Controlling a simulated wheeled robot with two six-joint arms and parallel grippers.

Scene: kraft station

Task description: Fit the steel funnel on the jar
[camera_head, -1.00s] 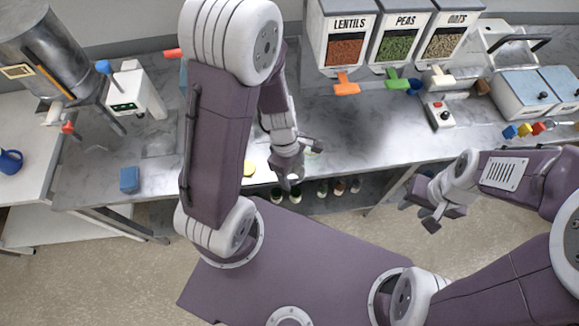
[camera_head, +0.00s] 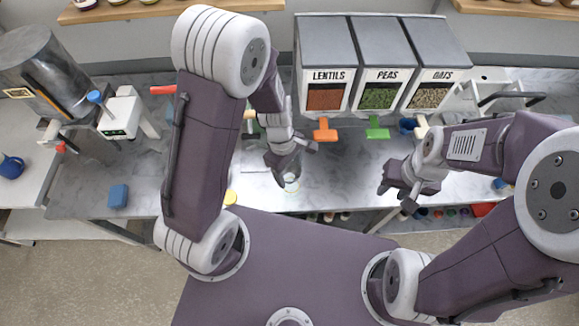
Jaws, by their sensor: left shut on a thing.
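I cannot tell whether the held thing touches the jar. My right gripper (camera_head: 396,196) is open and empty near the counter's front edge, to the right of the jar.
Dispensers of lentils (camera_head: 325,97), peas (camera_head: 378,96) and oats (camera_head: 429,96) stand at the back. A blue block (camera_head: 118,196) and a yellow round thing (camera_head: 231,197) lie near the front edge. A white device (camera_head: 122,115) stands at the left.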

